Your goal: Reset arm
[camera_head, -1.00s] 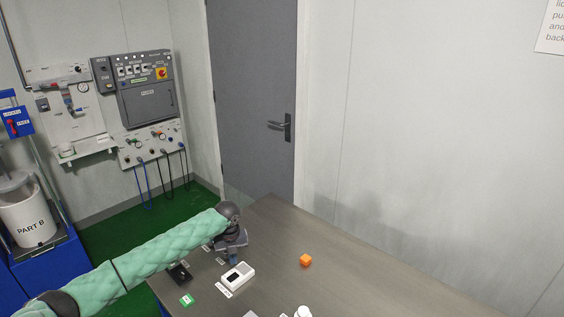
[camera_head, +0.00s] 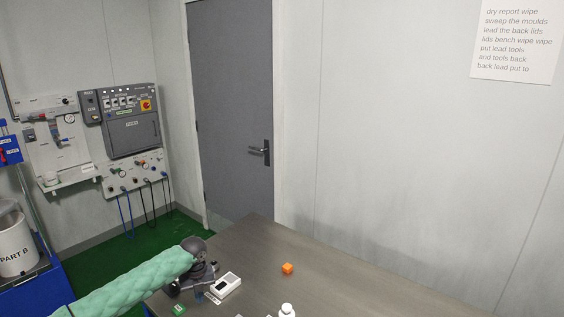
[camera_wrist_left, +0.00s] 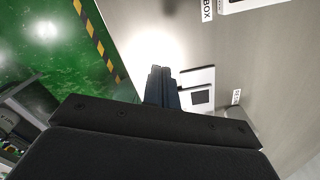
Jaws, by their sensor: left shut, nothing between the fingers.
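My left arm, in a green padded sleeve, comes in from the lower left in the head view. My left gripper (camera_head: 207,294) points down over the near left part of the bench (camera_head: 345,288), left of a white box-shaped device (camera_head: 226,286). In the left wrist view the two dark fingers (camera_wrist_left: 161,88) are together with nothing between them. The device with its dark screen (camera_wrist_left: 200,97) shows just beyond them there. The fingertips are partly hidden in the head view. My right gripper is not in view.
An orange cube (camera_head: 287,268) and a white bottle (camera_head: 287,311) stand on the bench. A green tag (camera_head: 179,309) lies by its left edge. Behind are a grey door (camera_head: 232,110), a wall panel (camera_head: 131,125) and a PART B drum (camera_head: 17,245). The bench's right side is mostly clear.

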